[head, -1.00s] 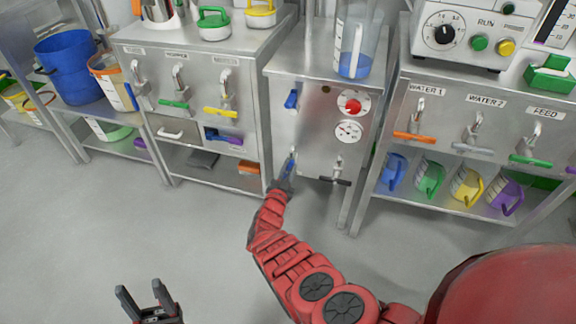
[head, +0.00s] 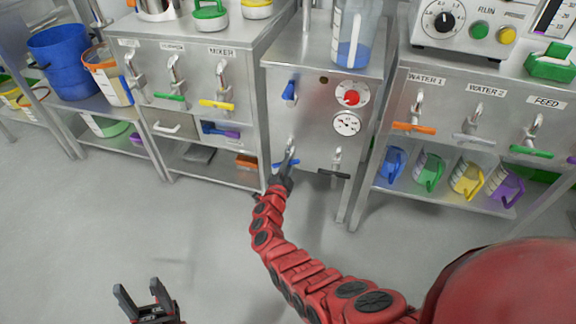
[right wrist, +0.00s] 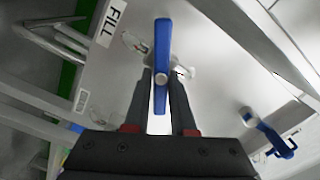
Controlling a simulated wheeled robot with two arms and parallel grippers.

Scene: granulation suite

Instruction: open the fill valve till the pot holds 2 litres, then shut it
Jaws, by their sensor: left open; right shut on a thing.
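The fill valve has a blue handle (right wrist: 162,40) beside a label reading FILL in the right wrist view. In the head view the same blue handle (head: 277,165) lies about level, low on the steel cabinet front. My right gripper (right wrist: 161,78) is shut on it, one finger on each side; it also shows in the head view (head: 288,160). A clear marked vessel (head: 354,30) with blue liquid low in it stands on the cabinet; I cannot read its level or tell if it is the pot. My left gripper (head: 139,290) is open and empty over the floor.
The same cabinet front has another blue handle (head: 289,90), a red-centred dial (head: 351,94), a gauge (head: 346,123) and a black-handled valve (head: 334,173). Benches with coloured valve handles stand on both sides. Coloured jugs (head: 429,172) fill the right shelf. The near floor is clear.

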